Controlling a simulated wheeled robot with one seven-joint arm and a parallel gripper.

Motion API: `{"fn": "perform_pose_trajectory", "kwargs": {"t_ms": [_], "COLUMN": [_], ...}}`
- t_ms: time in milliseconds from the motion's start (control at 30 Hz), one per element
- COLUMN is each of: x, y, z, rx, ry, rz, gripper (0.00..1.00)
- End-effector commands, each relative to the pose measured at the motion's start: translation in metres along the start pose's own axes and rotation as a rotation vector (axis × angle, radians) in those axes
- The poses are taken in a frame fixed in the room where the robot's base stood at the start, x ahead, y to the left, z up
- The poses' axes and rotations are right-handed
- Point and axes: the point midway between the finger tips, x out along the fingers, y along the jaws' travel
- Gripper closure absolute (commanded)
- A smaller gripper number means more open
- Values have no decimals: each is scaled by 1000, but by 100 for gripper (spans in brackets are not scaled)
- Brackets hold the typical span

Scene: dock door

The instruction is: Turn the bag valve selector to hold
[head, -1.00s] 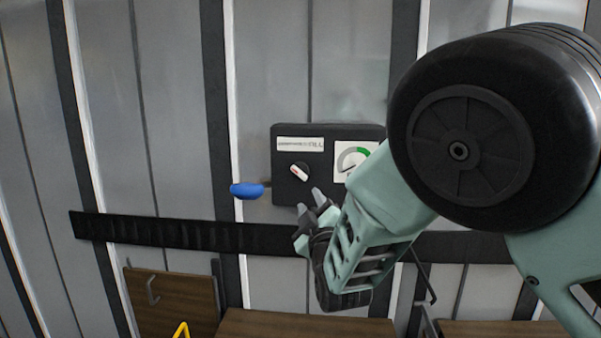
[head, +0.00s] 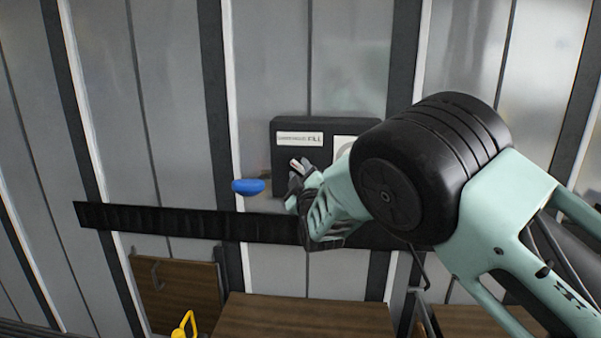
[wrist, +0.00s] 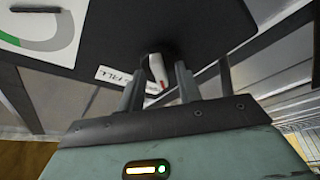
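The bag valve box (head: 288,150) is a dark panel on the ribbed wall, with a white label (head: 299,138) that seems to end in "FILL". Its selector (head: 294,168) is a small white knob with a red mark; the wrist view shows the knob (wrist: 157,70) between my fingers. My gripper (wrist: 158,88) is open, one finger on each side of the knob, with a gap visible at least on the left. In the head view my gripper (head: 298,178) is at the box's lower front and partly hides the knob. The knob's exact pointing is unclear.
A blue handle (head: 248,187) sticks out left of the box. A gauge with a green arc (wrist: 45,25) is beside the selector, mostly hidden by my arm in the head view. A black rail (head: 180,221) runs below; wooden boards (head: 180,290) and a yellow hook (head: 186,325) are lower.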

Motion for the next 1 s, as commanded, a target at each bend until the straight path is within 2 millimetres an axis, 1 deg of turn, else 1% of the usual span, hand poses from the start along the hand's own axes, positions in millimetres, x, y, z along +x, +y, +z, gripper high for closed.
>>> {"fn": "perform_pose_trajectory", "kwargs": {"t_ms": [33, 133, 167, 567, 767, 1000], "x": [0, 0, 0, -1, -2, -3], "y": [0, 0, 0, -3, -8, -11], "z": [0, 0, 0, 2, 4, 5], "rx": [0, 0, 0, 38, 130, 301], "ry": [0, 0, 0, 1, 2, 3], "rz": [0, 0, 0, 16, 55, 125], "gripper": [71, 99, 100, 100, 100, 100]}}
